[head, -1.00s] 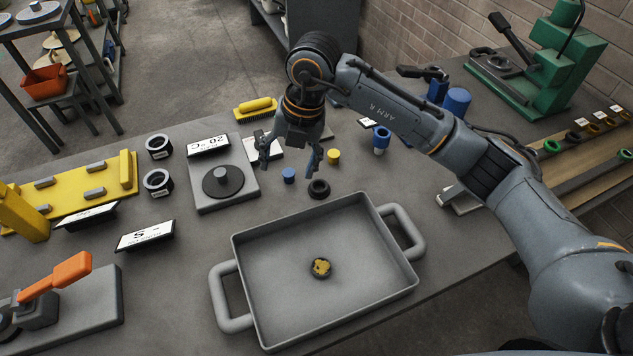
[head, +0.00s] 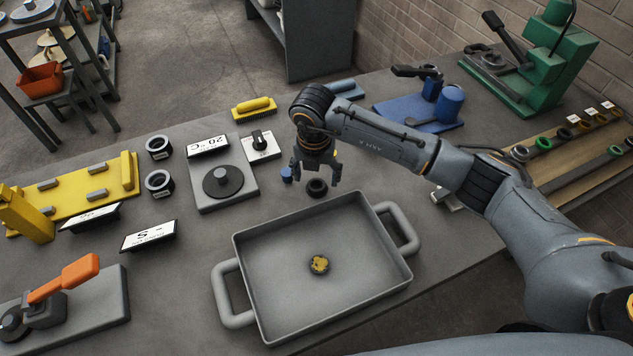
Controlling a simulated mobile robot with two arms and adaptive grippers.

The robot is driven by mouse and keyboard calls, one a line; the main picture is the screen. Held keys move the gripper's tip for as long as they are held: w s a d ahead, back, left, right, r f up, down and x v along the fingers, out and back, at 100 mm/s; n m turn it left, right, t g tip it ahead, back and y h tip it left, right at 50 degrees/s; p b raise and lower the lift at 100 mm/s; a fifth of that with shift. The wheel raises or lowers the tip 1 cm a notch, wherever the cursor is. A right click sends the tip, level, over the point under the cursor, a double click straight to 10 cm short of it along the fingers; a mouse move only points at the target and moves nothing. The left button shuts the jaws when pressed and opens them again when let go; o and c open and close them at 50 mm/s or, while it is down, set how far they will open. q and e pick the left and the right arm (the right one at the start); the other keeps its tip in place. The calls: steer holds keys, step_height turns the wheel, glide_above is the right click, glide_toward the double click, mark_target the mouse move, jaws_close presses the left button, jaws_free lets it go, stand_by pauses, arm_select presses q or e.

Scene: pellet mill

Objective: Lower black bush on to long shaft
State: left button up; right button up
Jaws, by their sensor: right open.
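A small black ring-shaped bush (head: 317,188) lies on the grey bench just behind the tray. My right gripper (head: 316,178) is open and points down, with its fingers to either side of the bush as seen from the head. I cannot tell whether the fingers touch it. No upright long shaft can be clearly made out. A wooden board with dark bars and coloured rings (head: 544,143) is at the right. My left gripper is not in view.
A grey two-handled tray (head: 255,310) holds a small round yellow-flecked piece (head: 319,264). A small blue cylinder (head: 287,174) stands beside the right gripper. A green press (head: 545,62) stands at the back right.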

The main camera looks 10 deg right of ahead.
steer(key=shift+w+f, duration=0.1)
steer(key=shift+f, duration=1.3)
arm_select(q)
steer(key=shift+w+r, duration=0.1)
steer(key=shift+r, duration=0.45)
arm_select(e)
steer(key=c, duration=1.4)
steer(key=shift+o, duration=0.2)
steer(key=shift+r, duration=0.2)
steer(key=shift+w+r, duration=0.1)
steer(key=shift+r, duration=0.15)
step_height(320, 180, up, 2)
steer(key=shift+r, duration=0.1)
arm_select(q)
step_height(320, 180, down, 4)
steer(key=b, duration=0.4)
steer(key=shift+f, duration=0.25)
arm_select(e)
steer(key=s+a+r, duration=0.2)
steer(key=s+r, duration=0.3)
steer(key=s, duration=0.1)
steer(key=s+a+r, duration=0.2)
steer(key=s+r, duration=0.3)
steer(key=s, duration=0.2)
steer(key=shift+s+a, duration=0.2)
steer(key=shift+a, duration=0.1)
